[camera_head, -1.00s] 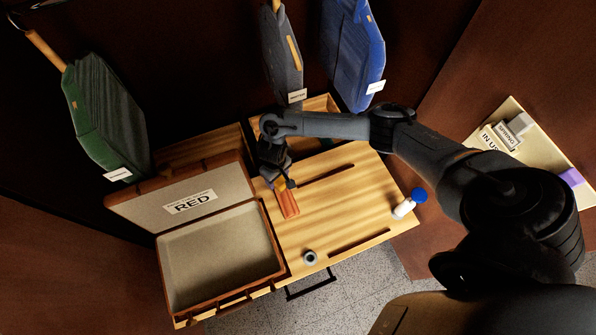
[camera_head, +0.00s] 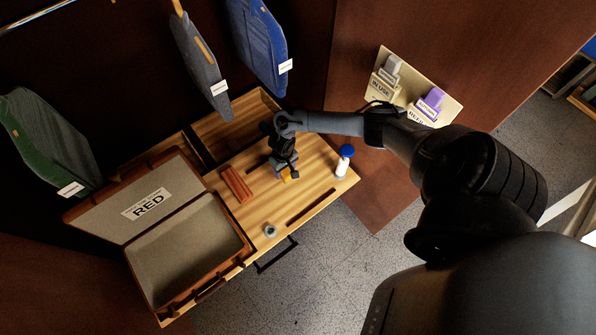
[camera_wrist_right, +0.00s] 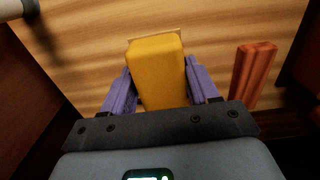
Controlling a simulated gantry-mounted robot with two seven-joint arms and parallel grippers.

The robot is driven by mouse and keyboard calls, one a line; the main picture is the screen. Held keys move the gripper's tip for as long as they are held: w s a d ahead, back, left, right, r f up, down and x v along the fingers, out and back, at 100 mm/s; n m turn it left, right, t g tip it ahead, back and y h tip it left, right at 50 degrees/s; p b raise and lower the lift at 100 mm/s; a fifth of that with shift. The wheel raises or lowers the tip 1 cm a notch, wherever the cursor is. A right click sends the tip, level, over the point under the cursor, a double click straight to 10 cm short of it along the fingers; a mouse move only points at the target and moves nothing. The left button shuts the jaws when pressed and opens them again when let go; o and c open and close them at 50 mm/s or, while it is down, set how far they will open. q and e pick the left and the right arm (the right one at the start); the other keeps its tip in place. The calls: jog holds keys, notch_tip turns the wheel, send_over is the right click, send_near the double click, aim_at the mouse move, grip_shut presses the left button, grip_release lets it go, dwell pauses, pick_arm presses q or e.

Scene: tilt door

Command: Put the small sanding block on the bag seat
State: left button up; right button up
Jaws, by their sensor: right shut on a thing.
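My right gripper (camera_head: 285,172) is over the wooden worktop (camera_head: 320,170), pointing down. It is shut on a yellow block (camera_wrist_right: 157,72), probably the small sanding block, which sits between the purple fingers in the right wrist view. In the head view only a bit of the yellow block (camera_head: 294,175) shows beside the gripper. I cannot tell whether it touches the worktop. A longer red-brown block (camera_head: 237,184) lies to the left of the gripper and also shows in the wrist view (camera_wrist_right: 252,75). I cannot tell which part is the bag seat. My left gripper is not in view.
An open case marked RED (camera_head: 187,262) is at the left. A white bottle with a blue cap (camera_head: 344,160) and a small grey ring (camera_head: 270,230) stand on the worktop. Green (camera_head: 45,140), grey (camera_head: 200,65) and blue (camera_head: 258,45) bags hang behind. A label board (camera_head: 415,85) is at right.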

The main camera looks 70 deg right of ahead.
aim_at(291, 183)
jog(key=shift+s+d+f, duration=0.15)
jog(key=shift+s+d, duration=0.15)
jog(key=shift+s, duration=0.35)
jog(key=shift+s+d+f, duration=0.1)
jog(key=shift+f, duration=0.1)
jog(key=shift+s+f+b, duration=0.15)
jog(key=shift+f+b, duration=0.15)
jog(key=shift+f, duration=0.05)
notch_tip(291, 183, down, 4)
jog(key=b, duration=0.4)
jog(key=shift+s+r, duration=0.1)
jog(key=shift+r, duration=0.1)
jog(key=shift+f+b, duration=0.3)
jog(key=shift+b, duration=0.25)
notch_tip(291, 183, down, 3)
jog(key=b, duration=0.4)
jog(key=shift+f, duration=0.15)
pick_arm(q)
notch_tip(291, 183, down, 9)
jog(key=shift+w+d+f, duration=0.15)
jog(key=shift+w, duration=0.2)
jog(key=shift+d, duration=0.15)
